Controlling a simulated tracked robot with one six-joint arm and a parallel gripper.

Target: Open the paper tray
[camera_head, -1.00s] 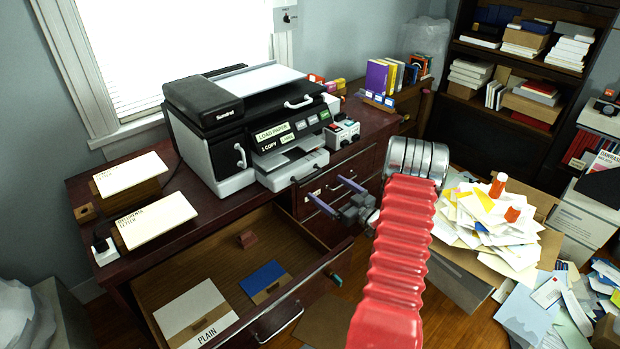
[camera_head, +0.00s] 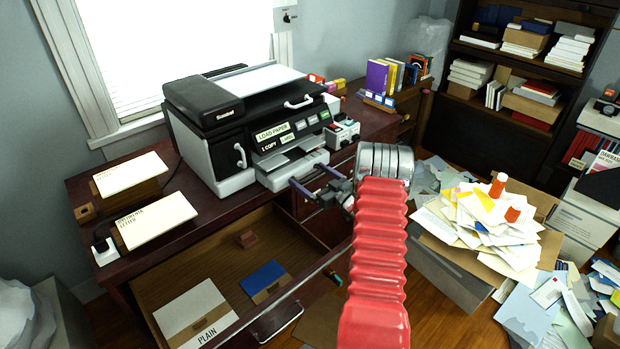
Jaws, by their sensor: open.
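The printer (camera_head: 195,125) stands on the dark wooden desk, with a "LOAD PAPER" label on its front. The light grey paper tray (camera_head: 292,170) is low on its front and appears shut, though my gripper hides part of its front edge. My gripper (camera_head: 297,189) is open, its two purple-grey fingers pointing left just in front of and below the tray's front. I cannot tell whether they touch it. My red arm comes up from the bottom of the picture.
An open desk drawer (camera_head: 170,275) below holds a "PLAIN" paper pack (camera_head: 192,312) and a blue pack (camera_head: 264,280). A small box with buttons (camera_head: 342,133) stands right of the printer. A box heaped with papers (camera_head: 480,220) stands at right.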

